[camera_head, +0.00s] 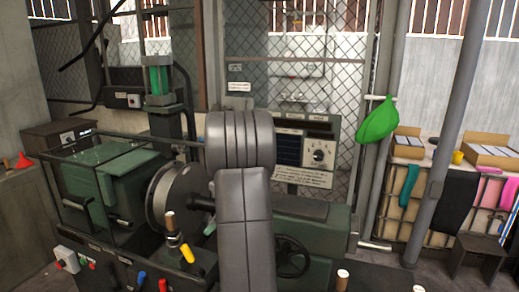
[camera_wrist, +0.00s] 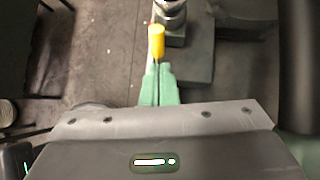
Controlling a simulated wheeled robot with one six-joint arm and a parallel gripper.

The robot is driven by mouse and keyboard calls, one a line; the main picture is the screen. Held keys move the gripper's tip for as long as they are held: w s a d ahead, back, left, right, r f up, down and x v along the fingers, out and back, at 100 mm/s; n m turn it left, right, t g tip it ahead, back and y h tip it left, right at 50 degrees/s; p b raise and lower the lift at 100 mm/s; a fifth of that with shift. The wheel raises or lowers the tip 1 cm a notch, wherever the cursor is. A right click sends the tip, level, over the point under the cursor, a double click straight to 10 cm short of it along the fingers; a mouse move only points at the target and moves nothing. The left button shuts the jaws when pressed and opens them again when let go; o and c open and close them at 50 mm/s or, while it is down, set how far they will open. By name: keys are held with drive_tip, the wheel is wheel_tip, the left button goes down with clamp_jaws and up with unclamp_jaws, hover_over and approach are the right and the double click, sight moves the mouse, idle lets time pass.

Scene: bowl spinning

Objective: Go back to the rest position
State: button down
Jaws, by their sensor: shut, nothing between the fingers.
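In the wrist view my gripper (camera_wrist: 158,68) shows as two green fingers lying side by side, shut with nothing between them. A yellow handle (camera_wrist: 156,40) lies just past the fingertips in that view; I cannot tell whether they touch. In the head view my grey arm stands in front of the green spinning machine (camera_head: 320,227) and hides part of it. The machine's round dark faceplate (camera_head: 163,203) is left of my arm. A yellow handle (camera_head: 187,253) shows below the faceplate. My gripper is mostly hidden behind my arm there.
A handwheel (camera_head: 292,257) is right of my arm. A guard frame stands around the green housing (camera_head: 105,175) at left. A control panel (camera_head: 319,155) stands behind. A green cloth (camera_head: 378,121) hangs at a post. A stool (camera_head: 478,258) and shelves are at right.

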drive_tip(key=s+x, duration=0.1)
drive_tip(key=x, duration=0.9)
drive_tip(key=shift+w+f, duration=0.35)
drive_tip(key=shift+f, duration=0.05)
drive_tip(key=shift+r, duration=0.15)
